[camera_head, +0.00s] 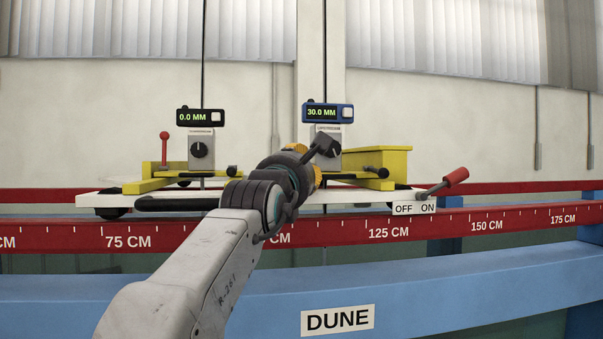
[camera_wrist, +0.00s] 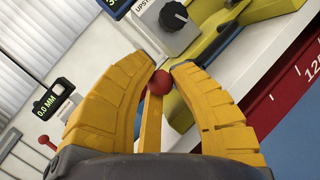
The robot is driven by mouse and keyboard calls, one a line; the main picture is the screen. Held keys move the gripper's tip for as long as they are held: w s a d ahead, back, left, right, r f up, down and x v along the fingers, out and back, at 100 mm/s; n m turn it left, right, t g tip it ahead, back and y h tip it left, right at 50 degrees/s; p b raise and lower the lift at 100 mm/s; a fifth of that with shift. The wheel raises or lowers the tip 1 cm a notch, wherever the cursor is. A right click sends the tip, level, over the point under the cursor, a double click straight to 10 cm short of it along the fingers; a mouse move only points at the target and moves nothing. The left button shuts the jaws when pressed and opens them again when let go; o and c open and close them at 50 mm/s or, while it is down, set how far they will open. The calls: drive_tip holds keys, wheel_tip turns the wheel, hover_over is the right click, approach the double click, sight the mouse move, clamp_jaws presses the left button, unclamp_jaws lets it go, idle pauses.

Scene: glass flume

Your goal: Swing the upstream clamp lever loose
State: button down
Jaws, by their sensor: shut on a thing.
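The upstream clamp lever shows its red ball knob (camera_wrist: 159,82) between the yellow fingers of my gripper (camera_wrist: 166,70) in the wrist view. The fingers are shut on the lever at its knob. In the head view my gripper (camera_head: 312,168) reaches the right-hand gauge carriage, and my wrist hides the lever there. The upstream gauge box (camera_wrist: 148,12) stands just beyond the fingertips. Its display (camera_head: 328,113) reads 30.0 MM in the head view.
Another gauge (camera_head: 201,117) reads 0.0 MM at the left, with a red-knobbed lever (camera_head: 165,148) beside it. A red-handled lever (camera_head: 443,183) stands at the right by an OFF/ON label (camera_head: 414,208). A red scale rail (camera_head: 340,232) and blue beam (camera_head: 430,295) run in front.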

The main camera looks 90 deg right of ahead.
drive_tip(key=shift+s, duration=0.1)
drive_tip(key=c, duration=1.1)
unclamp_jaws()
drive_tip(key=shift+o, duration=0.2)
drive_tip(key=shift+a, duration=0.15)
drive_tip(key=v, duration=1.1)
drive_tip(key=shift+a, duration=0.35)
drive_tip(key=shift+f, duration=0.1)
